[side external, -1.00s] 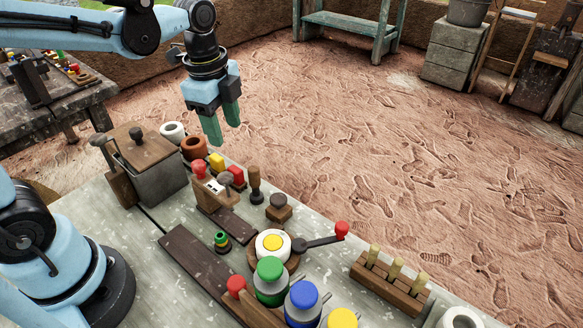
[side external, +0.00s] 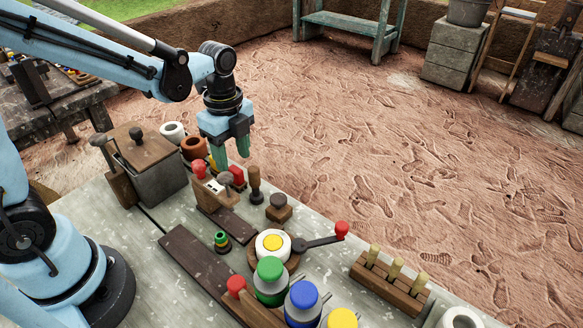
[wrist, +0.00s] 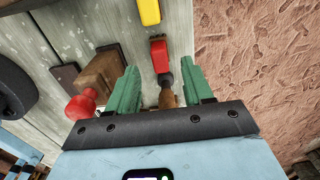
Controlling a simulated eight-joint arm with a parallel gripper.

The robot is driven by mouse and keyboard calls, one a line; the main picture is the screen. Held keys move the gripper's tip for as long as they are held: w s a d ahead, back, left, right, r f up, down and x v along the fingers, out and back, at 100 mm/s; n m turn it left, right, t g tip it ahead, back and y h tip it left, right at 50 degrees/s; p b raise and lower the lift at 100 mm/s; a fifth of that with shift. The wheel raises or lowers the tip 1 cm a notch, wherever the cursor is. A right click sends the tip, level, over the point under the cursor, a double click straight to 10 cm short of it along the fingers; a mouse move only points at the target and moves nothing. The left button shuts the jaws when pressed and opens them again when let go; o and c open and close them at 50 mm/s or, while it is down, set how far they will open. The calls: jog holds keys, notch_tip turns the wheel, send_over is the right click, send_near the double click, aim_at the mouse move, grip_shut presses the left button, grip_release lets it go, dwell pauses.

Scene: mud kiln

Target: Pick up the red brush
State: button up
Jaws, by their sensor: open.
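The red brush (side external: 237,173), a small red block with a dark lower part, stands on the table near its far edge. In the wrist view the red brush (wrist: 159,52) shows between and just beyond the fingertips. My gripper (side external: 232,163) is open, its two green fingers pointing down above and close to the brush. In the wrist view the fingers of my gripper (wrist: 158,70) are spread with nothing held between them. I cannot tell the exact height gap. The yellow block (wrist: 149,10) beside the brush is mostly hidden by a finger in the side view.
A wooden block with a red knob (side external: 198,169) stands close on the left. A dark wooden-handled tool (side external: 255,184) stands close on the right, with a wooden stamp (side external: 278,208) beyond it. A lidded box (side external: 150,165) and a terracotta pot (side external: 194,148) stand further left.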

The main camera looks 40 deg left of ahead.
aim_at(235, 169)
jog(key=shift+f, duration=2.5)
grip_shut()
